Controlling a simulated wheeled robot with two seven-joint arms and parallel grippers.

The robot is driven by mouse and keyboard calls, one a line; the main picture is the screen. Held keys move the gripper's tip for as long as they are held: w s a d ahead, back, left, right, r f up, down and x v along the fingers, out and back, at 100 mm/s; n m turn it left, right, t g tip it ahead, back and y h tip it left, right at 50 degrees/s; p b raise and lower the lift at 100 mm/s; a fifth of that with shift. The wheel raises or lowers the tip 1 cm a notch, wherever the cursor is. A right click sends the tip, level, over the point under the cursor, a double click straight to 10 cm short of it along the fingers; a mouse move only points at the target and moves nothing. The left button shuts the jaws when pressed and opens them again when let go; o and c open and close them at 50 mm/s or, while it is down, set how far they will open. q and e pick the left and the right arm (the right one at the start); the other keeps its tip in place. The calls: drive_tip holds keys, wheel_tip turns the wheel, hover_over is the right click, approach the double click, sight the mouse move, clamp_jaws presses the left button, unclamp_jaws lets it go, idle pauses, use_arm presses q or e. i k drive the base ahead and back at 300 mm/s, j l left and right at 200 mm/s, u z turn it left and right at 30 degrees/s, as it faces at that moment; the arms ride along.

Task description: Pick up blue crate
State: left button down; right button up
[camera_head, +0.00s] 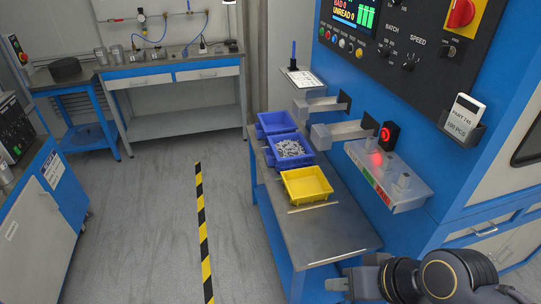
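Two blue crates stand in a row on the narrow bench. The far blue crate (276,131) looks empty. The nearer blue crate (291,162) holds many small grey parts. A yellow crate (308,199) stands just in front of it and looks empty. My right gripper (336,284) is at the lower right, near the bench's front end, well apart from the crates. Its fingers point left and are too small and dark to tell whether they are open. My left gripper is not in view.
The bench (330,235) has a bare metal top in front of the yellow crate. The blue machine (400,110) rises along its right, with two grey arms (340,130) reaching out over the bench's right side. Open floor with a striped line (202,220) lies left.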

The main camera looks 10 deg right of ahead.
sight(290, 151)
drive_tip(key=i+j, duration=0.25)
drive_tip(key=j, duration=0.15)
drive_tip(key=i+j, duration=0.25)
drive_tip(key=j, duration=0.15)
drive_tip(key=i+j, duration=0.25)
drive_tip(key=j, duration=0.2)
drive_tip(key=i+z, duration=0.1)
drive_tip(key=i, duration=0.95)
drive_tip(key=i+l, duration=0.25)
drive_tip(key=l, duration=0.15)
drive_tip(key=i+l, duration=0.25)
drive_tip(key=l+z, duration=0.05)
drive_tip(key=l, duration=0.05)
